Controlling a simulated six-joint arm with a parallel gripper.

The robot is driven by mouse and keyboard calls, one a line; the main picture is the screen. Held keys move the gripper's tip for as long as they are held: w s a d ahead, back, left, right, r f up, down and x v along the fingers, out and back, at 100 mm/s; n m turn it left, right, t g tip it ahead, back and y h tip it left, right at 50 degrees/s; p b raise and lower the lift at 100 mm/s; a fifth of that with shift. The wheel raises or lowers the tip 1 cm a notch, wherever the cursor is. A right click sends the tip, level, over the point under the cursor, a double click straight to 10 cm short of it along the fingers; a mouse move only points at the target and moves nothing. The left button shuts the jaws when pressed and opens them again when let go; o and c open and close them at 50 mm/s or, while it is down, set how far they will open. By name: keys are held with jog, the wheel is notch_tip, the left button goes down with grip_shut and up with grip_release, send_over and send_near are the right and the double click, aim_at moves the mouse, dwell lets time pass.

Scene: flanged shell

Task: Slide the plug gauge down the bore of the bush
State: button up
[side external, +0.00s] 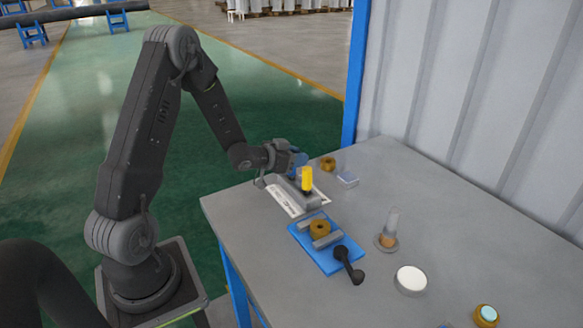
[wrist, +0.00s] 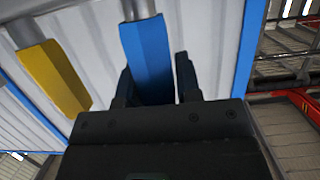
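The bush (side external: 320,228), a short bronze-brown ring with a dark bore, sits upright between grey jaws on a blue fixture (side external: 342,262). A blue-handled gauge (side external: 297,160) is at my gripper (side external: 287,160), behind and left of the bush. In the wrist view the blue handle (wrist: 148,58) lies between the two dark fingers of my gripper (wrist: 157,82). I cannot tell whether both fingers press on it. A yellow-handled gauge (side external: 307,180) stands upright beside it; its handle shows at left in the wrist view (wrist: 52,75).
A grey rack (side external: 313,203) and a white printed sheet (side external: 285,202) lie under the gauges. A black lever (side external: 348,265) sticks out from the fixture. Another bronze ring (side external: 328,163), a clear cylinder (side external: 391,221) and a white disc (side external: 411,278) stand around. The right rear of the table is clear.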

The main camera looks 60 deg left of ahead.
jog(key=c, duration=0.5)
jog(key=shift+r, duration=0.15)
jog(key=shift+r, duration=0.2)
jog(key=s+a+r, duration=0.4)
jog(key=s+r, duration=0.1)
jog(key=r, duration=0.3)
jog(key=s+a+r, duration=0.3)
jog(key=s+r, duration=0.1)
jog(key=r, duration=0.3)
jog(key=w+d+m+g+h, duration=0.2)
jog(key=d+m+g+h, duration=0.3)
jog(key=d, duration=1)
jog(key=w+d+m+g+h, duration=0.2)
jog(key=d+m+h, duration=0.55)
jog(key=d, duration=0.65)
jog(key=shift+n, duration=0.25)
jog(key=f, duration=1.1)
jog(key=shift+s+f, duration=0.2)
jog(key=shift+f, duration=0.05)
